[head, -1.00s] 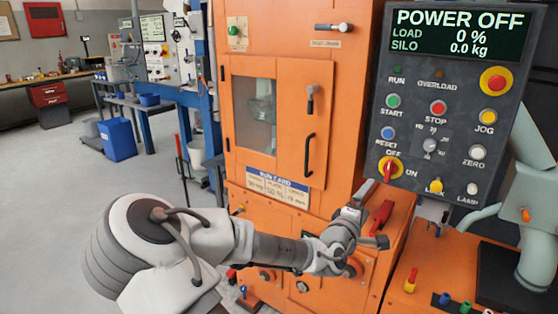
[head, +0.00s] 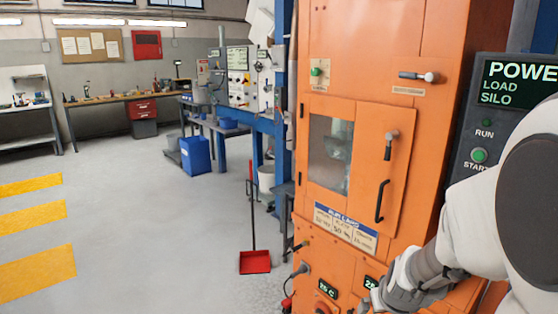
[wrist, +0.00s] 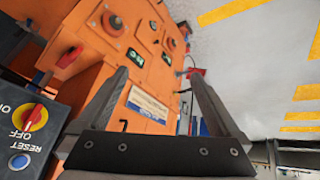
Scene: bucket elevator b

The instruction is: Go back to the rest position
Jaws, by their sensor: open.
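My gripper shows in the wrist view (wrist: 157,75) with its two fingers spread apart and nothing between them. In the head view my arm fills the lower right, and the fingers cannot be made out clearly. The orange elevator cabinet (head: 440,45) stands just beyond my arm, with its windowed door (head: 362,185) closed. The dark control panel (head: 468,125) is partly hidden behind my arm and cut by the right edge. In the wrist view the panel's red and yellow OFF switch (wrist: 32,117) is at lower left.
A red long-handled dustpan (head: 255,262) stands on the floor left of the cabinet. A blue bin (head: 196,154) and a workbench (head: 110,98) are farther back. Open floor with yellow stripes (head: 35,225) lies to the left.

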